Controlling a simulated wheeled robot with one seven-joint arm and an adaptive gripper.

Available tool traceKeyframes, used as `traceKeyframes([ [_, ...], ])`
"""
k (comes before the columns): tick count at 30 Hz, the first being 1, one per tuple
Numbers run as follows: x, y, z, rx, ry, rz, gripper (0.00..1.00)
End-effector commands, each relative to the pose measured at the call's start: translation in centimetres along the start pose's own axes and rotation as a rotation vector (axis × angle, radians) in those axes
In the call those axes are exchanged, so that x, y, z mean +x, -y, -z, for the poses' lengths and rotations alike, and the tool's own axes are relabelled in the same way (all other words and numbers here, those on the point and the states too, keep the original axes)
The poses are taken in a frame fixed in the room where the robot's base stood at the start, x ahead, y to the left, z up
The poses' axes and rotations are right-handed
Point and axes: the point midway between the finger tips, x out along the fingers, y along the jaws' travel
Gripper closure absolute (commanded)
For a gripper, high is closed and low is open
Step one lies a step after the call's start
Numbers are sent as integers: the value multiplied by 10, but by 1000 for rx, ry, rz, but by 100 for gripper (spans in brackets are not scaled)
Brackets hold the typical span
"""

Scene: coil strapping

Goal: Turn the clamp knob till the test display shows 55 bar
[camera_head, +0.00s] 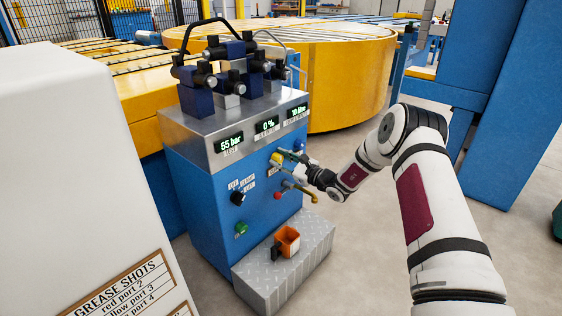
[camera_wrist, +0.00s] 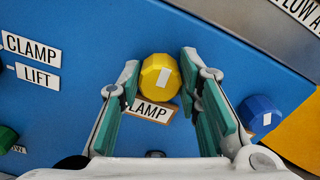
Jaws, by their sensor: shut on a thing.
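The clamp knob (camera_head: 276,159) is yellow and faceted, with a white mark on its face, on the blue front of the control cabinet. In the wrist view the knob (camera_wrist: 160,77) sits between my two green-padded fingers, above a label reading CLAMP (camera_wrist: 150,112). My gripper (camera_wrist: 159,68) is shut on the knob, one finger on each side. In the head view my gripper (camera_head: 285,157) reaches the cabinet from the right. The test display (camera_head: 229,144) at the cabinet's upper left reads 55 bar.
Two more displays read 0 % (camera_head: 267,125) and about 10 l/min (camera_head: 297,112). A blue knob (camera_wrist: 259,115) is close right of my fingers. A brass lever (camera_head: 302,191) and red button (camera_head: 277,196) are below.

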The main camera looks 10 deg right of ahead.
Motion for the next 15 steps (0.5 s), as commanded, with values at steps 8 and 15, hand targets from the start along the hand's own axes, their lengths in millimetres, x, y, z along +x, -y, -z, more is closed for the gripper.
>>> traceKeyframes([
  [8, 0, 0, 0, 2, -1, 0, 48],
  [15, -1, 0, 0, 2, -1, 0, 48],
])
